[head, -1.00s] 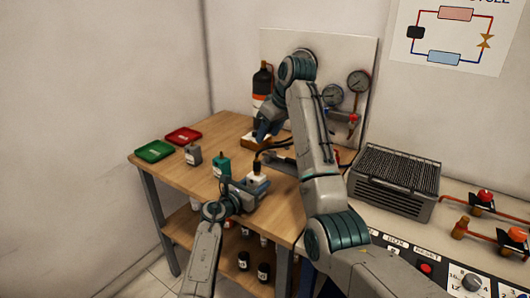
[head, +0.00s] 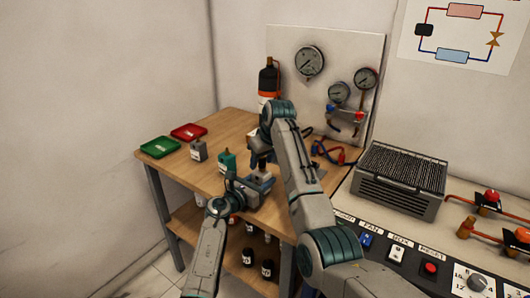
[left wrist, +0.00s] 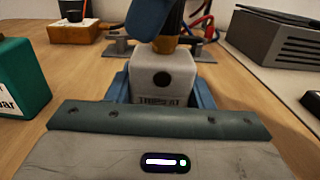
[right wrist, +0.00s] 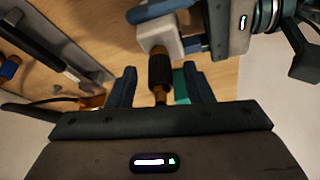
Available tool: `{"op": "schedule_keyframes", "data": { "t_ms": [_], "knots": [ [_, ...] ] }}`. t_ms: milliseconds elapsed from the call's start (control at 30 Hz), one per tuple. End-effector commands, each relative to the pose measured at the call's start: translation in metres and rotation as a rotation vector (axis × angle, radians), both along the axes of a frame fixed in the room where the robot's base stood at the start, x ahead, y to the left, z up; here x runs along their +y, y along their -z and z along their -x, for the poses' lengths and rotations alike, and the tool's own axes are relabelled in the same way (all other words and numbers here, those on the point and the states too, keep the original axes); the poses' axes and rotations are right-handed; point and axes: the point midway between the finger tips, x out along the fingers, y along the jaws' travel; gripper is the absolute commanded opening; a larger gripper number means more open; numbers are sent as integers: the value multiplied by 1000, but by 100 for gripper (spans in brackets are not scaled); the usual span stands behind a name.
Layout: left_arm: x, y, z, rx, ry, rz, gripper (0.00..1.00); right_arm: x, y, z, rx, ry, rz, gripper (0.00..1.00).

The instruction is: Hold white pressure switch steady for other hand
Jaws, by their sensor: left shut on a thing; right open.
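The white pressure switch (left wrist: 163,77) stands upright, with a dark round hole and printed lettering facing the left wrist camera. In the head view the switch (head: 262,178) is partly covered by the grippers. My left gripper (head: 254,187) is shut on its body, one blue finger on each side. My right gripper (head: 262,152) is open just above it. In the right wrist view the switch (right wrist: 161,38) shows its black sleeve and brass tip between the open fingers of my right gripper (right wrist: 160,88). I cannot tell whether a finger touches it.
A teal switch (head: 227,162) and a grey switch (head: 198,150) stand left on the wooden table. Green (head: 160,147) and red (head: 188,131) trays lie behind them. The gauge board (head: 350,55) and black bottle (head: 268,80) stand at the back. A grey finned unit (head: 400,182) is at right.

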Motion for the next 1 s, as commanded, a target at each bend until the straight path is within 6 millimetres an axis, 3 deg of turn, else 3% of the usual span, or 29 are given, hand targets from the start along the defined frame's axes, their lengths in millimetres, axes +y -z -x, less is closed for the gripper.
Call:
{"op": "schedule_keyframes", "data": {
  "t_ms": [333,600,633,733,1000],
  "knots": [
    [0,0,0,0,0,0,16,1,4,-1,-1,0,-1,47],
    [0,0,0,0,0,0,16,1,4,-1,-1,0,-1,0],
    [0,0,0,0,0,0,16,1,4,-1,-1,0,-1,19],
    [0,0,0,0,0,0,16,1,4,-1,-1,0,-1,0],
    [0,0,0,0,0,0,16,1,2,-2,-1,0,0,0]
  ]
}}
